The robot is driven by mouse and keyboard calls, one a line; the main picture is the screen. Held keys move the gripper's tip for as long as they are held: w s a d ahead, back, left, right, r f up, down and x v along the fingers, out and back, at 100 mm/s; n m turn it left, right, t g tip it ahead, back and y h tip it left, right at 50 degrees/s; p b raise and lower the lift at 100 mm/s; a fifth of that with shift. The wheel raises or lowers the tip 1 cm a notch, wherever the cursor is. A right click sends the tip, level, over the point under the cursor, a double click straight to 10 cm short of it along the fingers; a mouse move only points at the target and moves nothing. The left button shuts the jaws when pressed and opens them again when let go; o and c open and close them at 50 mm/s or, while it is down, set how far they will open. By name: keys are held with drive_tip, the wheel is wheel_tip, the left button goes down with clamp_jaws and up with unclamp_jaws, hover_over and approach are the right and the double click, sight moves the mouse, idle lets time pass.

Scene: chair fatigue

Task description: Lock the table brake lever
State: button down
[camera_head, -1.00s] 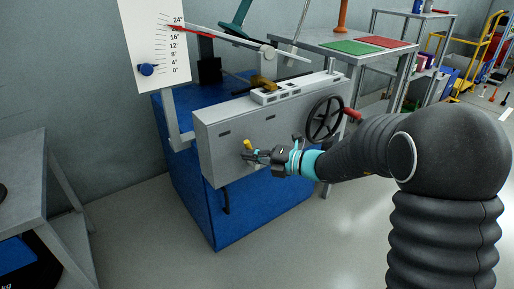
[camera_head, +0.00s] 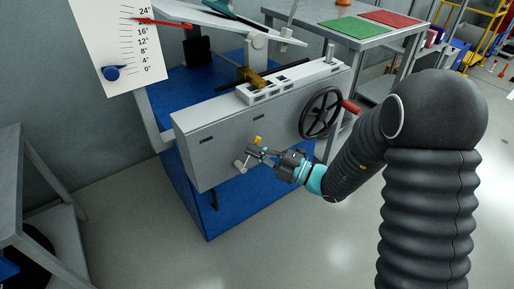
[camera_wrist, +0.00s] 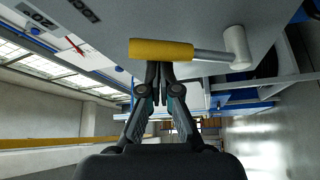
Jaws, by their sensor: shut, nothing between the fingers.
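The brake lever has a yellow handle (camera_head: 257,140), a thin metal shaft and a pale round hub (camera_head: 240,165) on the front of the grey table body (camera_head: 215,125). In the head view the handle points up and slightly right from the hub. In the wrist view the handle (camera_wrist: 160,49) lies across the top centre, with the hub (camera_wrist: 237,48) to its right. My gripper (camera_head: 252,151) is shut and empty, its fingertips (camera_wrist: 158,68) close against the handle's edge. I cannot tell whether they touch. The fingertips partly cover the shaft in the head view.
A black handwheel (camera_head: 320,113) with a red grip sits on the table body to the right. A blue base (camera_head: 205,220) stands below. A grey bench (camera_head: 20,190) is at left. A table with green (camera_head: 350,29) and red mats is behind. Floor in front is clear.

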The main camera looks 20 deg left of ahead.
drive_tip(key=shift+w+d+f, duration=0.15)
drive_tip(key=shift+w+d, duration=0.05)
drive_tip(key=shift+w, duration=0.05)
idle(0.5)
drive_tip(key=s+a+r, duration=0.1)
drive_tip(key=s+r, duration=0.1)
drive_tip(key=s, duration=0.2)
drive_tip(key=d+f, duration=0.2)
drive_tip(key=d, duration=0.7)
drive_tip(key=shift+s+d+f+b, duration=0.2)
drive_tip(key=shift+b, duration=0.1)
